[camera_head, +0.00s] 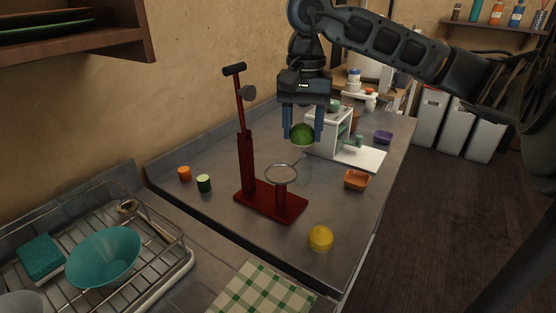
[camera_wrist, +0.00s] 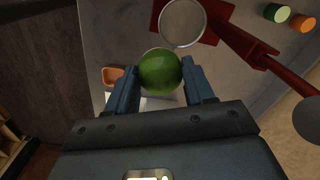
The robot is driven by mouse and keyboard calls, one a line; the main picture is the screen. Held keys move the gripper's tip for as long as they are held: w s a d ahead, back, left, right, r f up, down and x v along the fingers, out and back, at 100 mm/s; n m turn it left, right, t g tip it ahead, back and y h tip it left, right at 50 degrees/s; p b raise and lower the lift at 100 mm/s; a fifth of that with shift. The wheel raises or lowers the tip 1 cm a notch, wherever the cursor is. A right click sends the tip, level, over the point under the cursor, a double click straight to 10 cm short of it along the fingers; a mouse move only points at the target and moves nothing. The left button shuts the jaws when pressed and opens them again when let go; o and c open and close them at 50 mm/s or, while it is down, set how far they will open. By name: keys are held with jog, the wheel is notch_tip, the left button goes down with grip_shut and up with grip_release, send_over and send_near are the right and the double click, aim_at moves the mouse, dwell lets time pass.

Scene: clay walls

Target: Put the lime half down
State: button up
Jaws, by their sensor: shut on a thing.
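My gripper (camera_head: 303,134) is shut on the green lime half (camera_head: 302,134) and holds it in the air above the grey counter. The lime half also shows between the fingers in the wrist view (camera_wrist: 160,73). A red press stand (camera_head: 271,205) stands on the counter, lower and a little to the left of the gripper. Its round ring (camera_head: 281,174) is empty and also shows just beyond the lime in the wrist view (camera_wrist: 183,22). The lime is apart from the stand and the counter. Its cut side cannot be made out.
A yellow lemon (camera_head: 320,238) lies in front of the stand. Orange (camera_head: 184,174) and green (camera_head: 204,183) pieces sit left. A dish rack (camera_head: 178,262) stands front left.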

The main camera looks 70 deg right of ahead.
aim_at(281, 174)
jog(key=w+a+f, duration=0.2)
jog(key=w+a, duration=0.1)
jog(key=shift+w+f+p, duration=0.2)
jog(key=shift+f+p, duration=0.1)
jog(key=shift+f, duration=2.15)
